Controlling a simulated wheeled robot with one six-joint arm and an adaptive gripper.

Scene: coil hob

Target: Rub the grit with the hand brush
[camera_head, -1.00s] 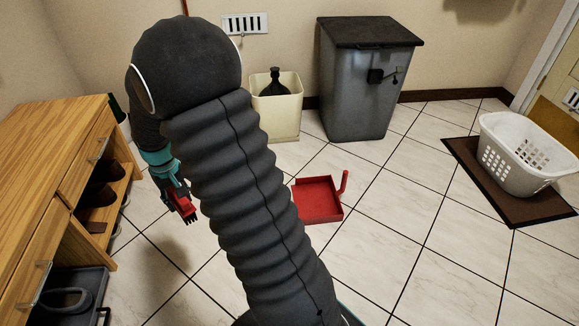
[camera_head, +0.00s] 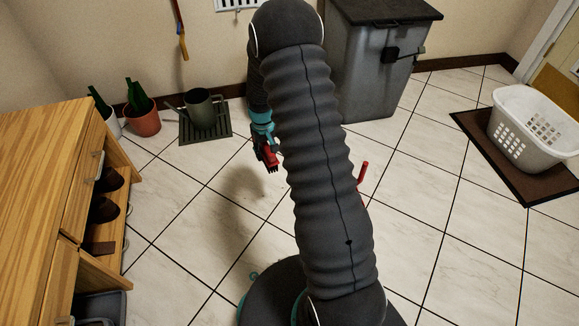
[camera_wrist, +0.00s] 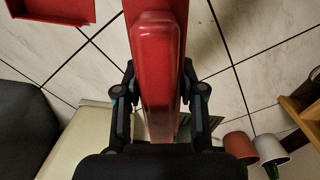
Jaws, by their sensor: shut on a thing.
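My gripper (camera_head: 265,142) is shut on a red hand brush and holds it above the tiled floor, left of my arm in the head view. The hand brush (camera_head: 271,161) shows there as a small red piece with dark bristles pointing down. In the wrist view, the brush's red handle (camera_wrist: 158,70) runs between the two black fingers. I cannot make out any grit on the tiles in either view.
A red dustpan (camera_wrist: 50,8) lies on the floor; its handle (camera_head: 363,173) shows right of my arm. A wooden cabinet (camera_head: 50,170) stands left. Potted plants (camera_head: 142,118), a watering can (camera_head: 200,108), a grey bin (camera_head: 378,80) and a laundry basket (camera_head: 535,125) stand around open tiles.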

